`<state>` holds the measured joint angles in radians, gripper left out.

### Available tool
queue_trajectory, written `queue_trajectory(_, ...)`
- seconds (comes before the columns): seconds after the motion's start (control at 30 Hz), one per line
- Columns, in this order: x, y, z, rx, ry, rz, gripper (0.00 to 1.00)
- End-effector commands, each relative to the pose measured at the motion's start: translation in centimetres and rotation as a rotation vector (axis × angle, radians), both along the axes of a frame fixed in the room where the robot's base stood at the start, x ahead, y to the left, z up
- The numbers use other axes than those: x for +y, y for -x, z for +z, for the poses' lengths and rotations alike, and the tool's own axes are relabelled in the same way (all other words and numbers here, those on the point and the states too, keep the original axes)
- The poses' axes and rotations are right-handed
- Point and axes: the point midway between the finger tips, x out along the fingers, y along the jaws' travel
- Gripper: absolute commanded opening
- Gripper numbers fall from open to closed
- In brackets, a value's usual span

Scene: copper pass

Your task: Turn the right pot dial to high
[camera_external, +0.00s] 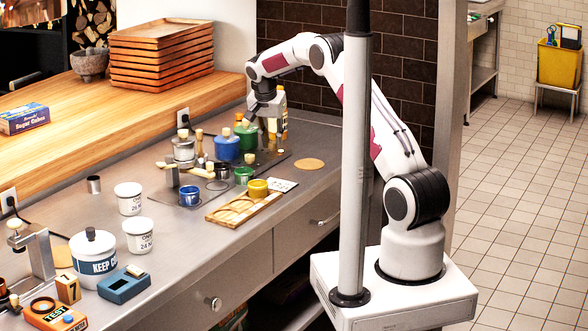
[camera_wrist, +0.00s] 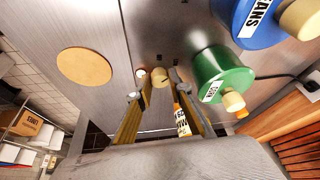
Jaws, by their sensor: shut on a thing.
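My gripper (camera_wrist: 160,84) is shut on a small tan dial (camera_wrist: 160,74), which sits between its two fingertips in the wrist view. A small pale round spot (camera_wrist: 140,73) shows beside the left fingertip. The green pot (camera_wrist: 222,70) labelled CORN is to the right of the gripper, with the blue pot (camera_wrist: 258,28) beyond it. In the external view my gripper (camera_external: 267,127) is low at the right end of the pot unit, beside the green pot (camera_external: 246,137). The blue pot (camera_external: 227,150) is left of that. The held dial and its setting cannot be made out there.
A bottle (camera_external: 281,108) stands close behind my gripper; its label also shows in the wrist view (camera_wrist: 182,122). A silver pot (camera_external: 183,151) is left of the blue one. A round tan disc (camera_external: 309,164) lies flat on the counter, right of the unit, with bare counter around it.

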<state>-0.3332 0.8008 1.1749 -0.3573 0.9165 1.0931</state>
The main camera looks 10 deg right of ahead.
Motion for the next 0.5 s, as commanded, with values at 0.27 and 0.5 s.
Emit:
queue_trajectory(0.27,0.1,-0.03,-0.04,0.0,-0.001,-0.052,0.0)
queue_trajectory(0.5,0.09,-0.01,-0.04,0.0,-0.001,-0.056,0.0)
